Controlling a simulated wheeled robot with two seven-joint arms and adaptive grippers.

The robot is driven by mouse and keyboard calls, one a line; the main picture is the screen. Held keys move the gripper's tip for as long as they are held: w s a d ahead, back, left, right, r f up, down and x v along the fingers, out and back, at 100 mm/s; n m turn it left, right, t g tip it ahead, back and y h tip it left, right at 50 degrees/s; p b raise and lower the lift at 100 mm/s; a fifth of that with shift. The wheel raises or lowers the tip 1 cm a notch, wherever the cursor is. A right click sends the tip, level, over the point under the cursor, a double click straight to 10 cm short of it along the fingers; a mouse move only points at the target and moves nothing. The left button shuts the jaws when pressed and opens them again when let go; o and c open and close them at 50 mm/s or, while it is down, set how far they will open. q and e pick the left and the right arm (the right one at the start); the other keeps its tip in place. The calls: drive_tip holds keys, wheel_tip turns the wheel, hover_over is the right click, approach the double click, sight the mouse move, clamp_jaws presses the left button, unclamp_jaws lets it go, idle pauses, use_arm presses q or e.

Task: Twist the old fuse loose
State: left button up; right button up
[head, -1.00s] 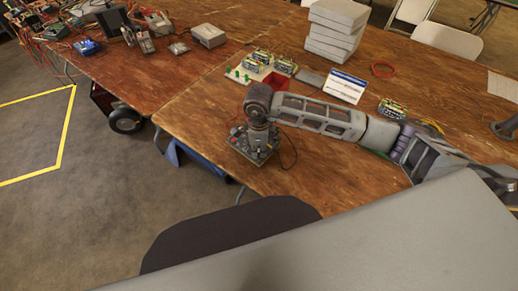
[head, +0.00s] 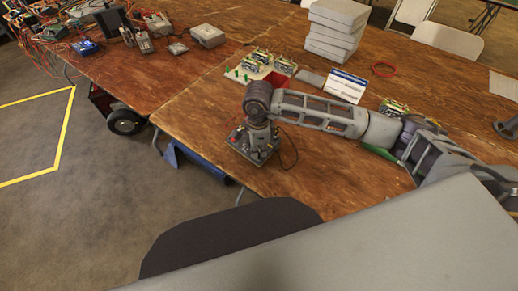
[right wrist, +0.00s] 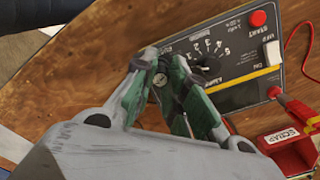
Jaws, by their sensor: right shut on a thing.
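The charger (head: 262,158), a dark box with knobs and a cable, sits near the table's front edge in the head view. My right gripper (head: 256,135) points down onto it. In the right wrist view, the charger's panel (right wrist: 236,100) shows a numbered dial, white lettering and a red button. My right gripper (right wrist: 165,100) has its green-padded fingers closed around a small round end, the old fuse (right wrist: 160,80), at the panel's left edge. The fingers hide most of the fuse, so I cannot tell how far it is seated. My left gripper is not in view.
A white tray with green pegs (head: 250,74), a blue-and-white card (head: 346,86) and stacked grey boxes (head: 335,30) stand farther back.

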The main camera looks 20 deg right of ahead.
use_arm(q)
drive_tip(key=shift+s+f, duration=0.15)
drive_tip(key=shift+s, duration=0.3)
use_arm(e)
drive_tip(key=shift+n, duration=0.3)
use_arm(q)
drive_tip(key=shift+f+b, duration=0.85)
drive_tip(key=shift+b, duration=0.1)
use_arm(e)
drive_tip(key=shift+n, duration=0.8)
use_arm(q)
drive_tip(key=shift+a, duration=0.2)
use_arm(e)
drive_tip(key=o, duration=0.9)
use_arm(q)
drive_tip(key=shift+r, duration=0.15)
use_arm(e)
drive_tip(key=shift+r, duration=0.45)
drive_tip(key=shift+r+p, duration=1.05)
drive_tip(key=shift+r, duration=0.55)
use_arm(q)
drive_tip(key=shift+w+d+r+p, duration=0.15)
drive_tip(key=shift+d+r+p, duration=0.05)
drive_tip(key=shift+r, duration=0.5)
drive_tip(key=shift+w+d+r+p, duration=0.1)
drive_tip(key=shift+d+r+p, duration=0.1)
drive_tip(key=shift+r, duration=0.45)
use_arm(e)
drive_tip(key=shift+r, duration=0.95)
